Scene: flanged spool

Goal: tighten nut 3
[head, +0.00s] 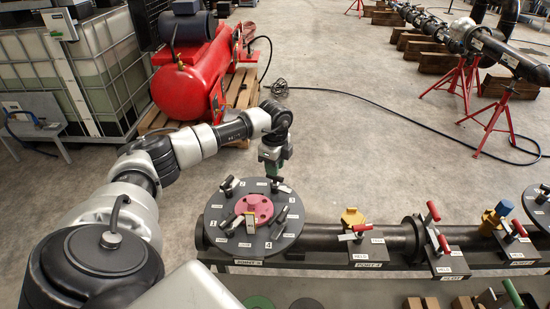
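A round dark flange plate (290,232) marked JOINT A lies face up, with white number labels 1 to 4 around it. The label 3 (284,189) is at its far right edge; nut 3 is too small and too close to my gripper to make out clearly. A pink disc (258,206) sits at the middle. My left gripper (275,174) points down just above the far edge, close to label 3. Something green shows at its tip; I cannot tell whether it is a held tool or whether the fingers are shut. My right gripper is not in view.
Several small dark and metal pieces stand on the flange around the disc. A dark pipe (320,234) runs right from it, with a yellow fitting (352,217) and red-handled valves (433,211). A red compressor tank (190,88) stands behind.

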